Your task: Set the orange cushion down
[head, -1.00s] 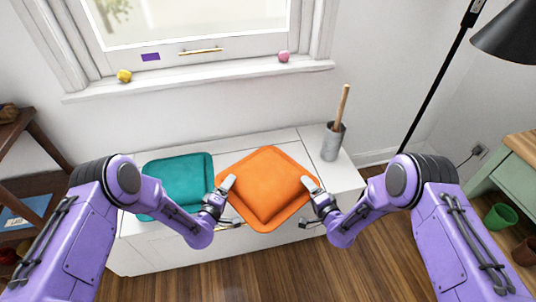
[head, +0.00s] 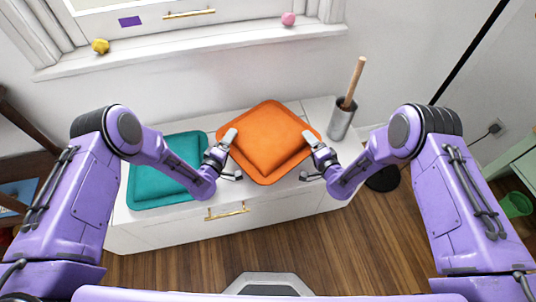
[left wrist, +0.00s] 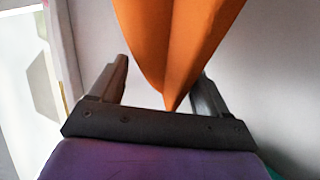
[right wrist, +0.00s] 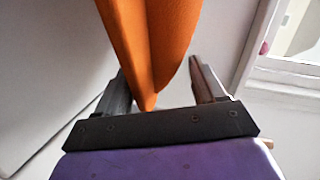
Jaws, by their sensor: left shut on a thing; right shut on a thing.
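The orange cushion (head: 268,140) is held flat-on between my two grippers, over the right half of the white bench (head: 285,205). My left gripper (head: 230,142) is shut on its left corner and my right gripper (head: 313,141) on its right corner. The cushion's edge also shows between the fingers in the left wrist view (left wrist: 178,40) and in the right wrist view (right wrist: 150,40). I cannot tell whether its underside touches the bench top.
A teal cushion (head: 150,185) lies on the bench's left half, close to the orange one. A grey metal pot (head: 341,120) with a wooden handle stands at the bench's right end. The wall and window sill (head: 200,47) rise behind. A black lamp stand (head: 470,50) is at right.

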